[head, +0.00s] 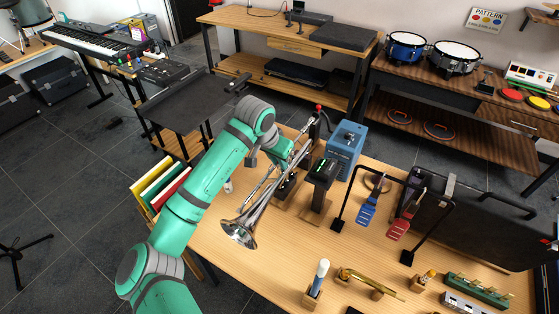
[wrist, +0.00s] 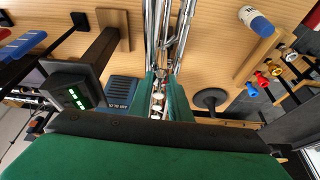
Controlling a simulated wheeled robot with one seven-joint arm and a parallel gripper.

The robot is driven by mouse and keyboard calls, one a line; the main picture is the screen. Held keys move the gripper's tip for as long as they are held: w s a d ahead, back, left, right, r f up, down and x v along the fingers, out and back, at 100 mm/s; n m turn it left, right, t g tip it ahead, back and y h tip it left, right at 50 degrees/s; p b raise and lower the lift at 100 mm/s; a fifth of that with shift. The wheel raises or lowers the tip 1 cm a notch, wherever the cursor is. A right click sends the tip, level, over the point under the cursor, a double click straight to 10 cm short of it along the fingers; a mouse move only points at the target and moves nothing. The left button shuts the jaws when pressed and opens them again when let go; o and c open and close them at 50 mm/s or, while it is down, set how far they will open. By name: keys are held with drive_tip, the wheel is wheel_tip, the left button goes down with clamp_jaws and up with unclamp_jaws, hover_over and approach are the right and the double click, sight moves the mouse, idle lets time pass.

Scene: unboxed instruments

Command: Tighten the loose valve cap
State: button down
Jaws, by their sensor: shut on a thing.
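A silver trumpet (head: 240,229) stands propped over the wooden table, its bell toward the front left and its tubes rising to the back right. Its tubes also run down the middle of the wrist view (wrist: 163,35). My gripper (head: 284,153) is at the trumpet's valve section, partly hidden behind my own arm in the head view. In the wrist view its green fingers (wrist: 164,98) are closed around the valves, with small bright valve parts (wrist: 157,99) between them. The valve cap is mostly hidden by the fingers, and I cannot tell how tight it sits.
Blue (head: 367,210) and red (head: 399,226) pedals are farther right. A blue-topped bottle (head: 319,275) and brass piece (head: 367,283) are in front.

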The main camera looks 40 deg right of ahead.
drive_tip(key=shift+a+f+m+g, duration=0.1)
drive_tip(key=shift+m+g, duration=0.4)
drive_tip(key=shift+m, duration=0.7)
drive_tip(key=c, duration=1.6)
unclamp_jaws()
drive_tip(key=shift+w, duration=0.1)
drive_tip(key=shift+c, duration=0.2)
drive_tip(key=v, duration=1.1)
drive_tip(key=shift+f, duration=0.1)
